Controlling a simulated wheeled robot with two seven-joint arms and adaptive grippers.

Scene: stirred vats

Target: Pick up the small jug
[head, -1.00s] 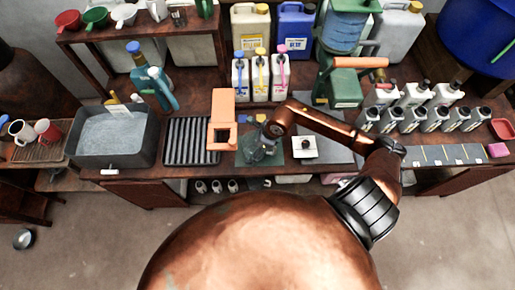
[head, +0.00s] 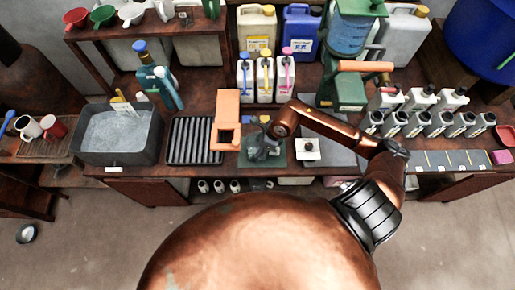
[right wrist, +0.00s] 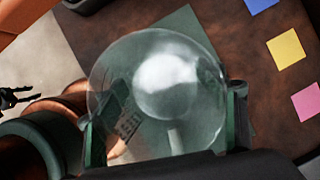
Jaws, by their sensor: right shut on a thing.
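The small jug (right wrist: 150,60) is clear, round glass, seen from above in the right wrist view. It sits between the two fingers of my right gripper (right wrist: 166,125), which is shut on it. In the head view my right gripper (head: 263,150) is over the dark green mat (head: 277,158) at the front of the bench. There the jug is hard to make out against the gripper and mat. I cannot tell whether its base touches the mat. My left gripper is not in view in the head view.
An orange stand (head: 226,112) is close left of the gripper, with a black ribbed rack (head: 190,140) beyond it. A small scale (head: 309,148) is close right. Three white jugs (head: 265,80) stand behind. A grey basin (head: 118,155) is further left.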

